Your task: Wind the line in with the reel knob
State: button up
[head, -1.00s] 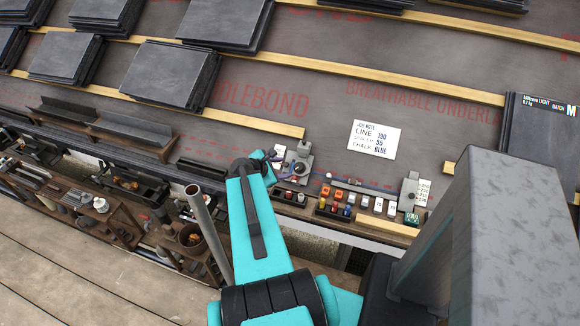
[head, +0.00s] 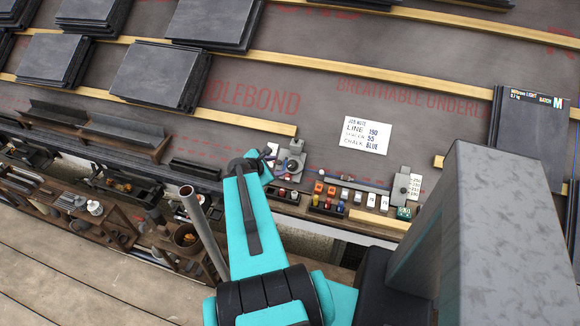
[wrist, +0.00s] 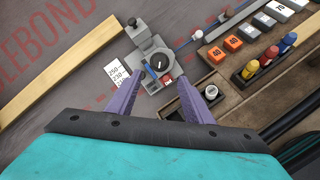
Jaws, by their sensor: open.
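The device also shows in the head view (head: 292,157), just right of my gripper (head: 262,165). A thin line or rod (wrist: 205,30) runs from near the device to the upper right.
A white scale card (wrist: 118,73) lies beside the device. Orange and white numbered blocks (wrist: 233,43) and coloured bottles (wrist: 268,56) stand right of it. A small tray with a white-topped pot (wrist: 211,91) is near the right finger. A second grey device (head: 401,184) stands farther right.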

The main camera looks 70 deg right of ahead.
aim_at(292, 165)
jog(key=shift+b+x, duration=1.45)
jog(key=shift+b, duration=0.95)
jog(key=shift+d+f+b, duration=0.1)
jog(key=shift+f+b, duration=0.1)
jog(key=shift+b, duration=0.3)
jog(key=d+f+b, duration=0.1)
jog(key=b, duration=0.2)
jog(key=shift+s, duration=0.15)
jog(key=shift+d+b, duration=0.2)
jog(key=shift+b, duration=0.45)
jog(key=shift+b+x, duration=2.1)
jog(key=shift+x, duration=2.05)
jog(key=shift+s, duration=0.1)
